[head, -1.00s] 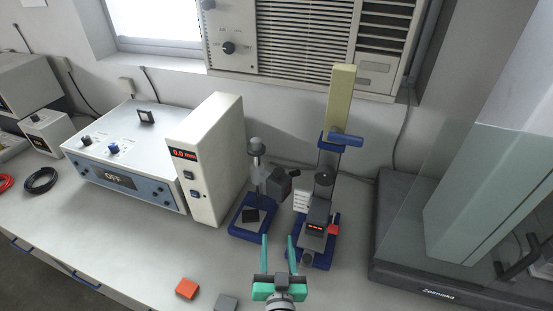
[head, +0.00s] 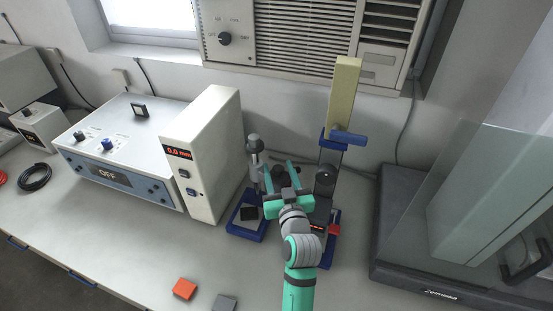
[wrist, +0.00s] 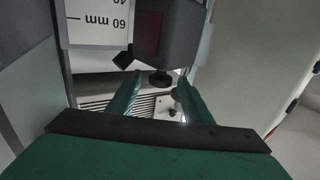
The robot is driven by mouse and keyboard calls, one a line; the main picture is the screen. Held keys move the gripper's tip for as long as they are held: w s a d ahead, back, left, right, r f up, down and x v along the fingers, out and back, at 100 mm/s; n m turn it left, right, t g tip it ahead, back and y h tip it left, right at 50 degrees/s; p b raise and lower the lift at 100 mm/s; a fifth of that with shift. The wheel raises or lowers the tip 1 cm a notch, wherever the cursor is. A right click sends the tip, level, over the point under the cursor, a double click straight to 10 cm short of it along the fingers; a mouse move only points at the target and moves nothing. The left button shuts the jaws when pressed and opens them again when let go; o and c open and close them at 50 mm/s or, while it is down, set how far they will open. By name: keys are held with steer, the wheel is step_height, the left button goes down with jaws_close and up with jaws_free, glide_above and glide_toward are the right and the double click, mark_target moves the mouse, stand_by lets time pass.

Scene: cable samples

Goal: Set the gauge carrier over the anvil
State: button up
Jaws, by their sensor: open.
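The gauge carrier, a dark grey block with a dark red display window, fills the upper middle of the wrist view (wrist: 172,32). In the head view it is mostly hidden behind my gripper (head: 279,170). The carrier sits to the right of its grey post (head: 255,165), which stands on a blue base. The anvil, a small black square plate (head: 249,213), lies on that base, left of my gripper. My gripper is open. In the wrist view its two green fingers (wrist: 158,92) point towards the carrier's lower part; I cannot tell whether they touch it.
A stand with a yellow column (head: 342,95) and blue handle is close on the right. A white display box (head: 205,155) stands left. Orange (head: 185,289) and grey (head: 224,303) blocks lie at the front.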

steer(key=shift+x, duration=2.5)
steer(key=shift+c, duration=0.3)
jaws_close()
steer(key=shift+d, duration=0.1)
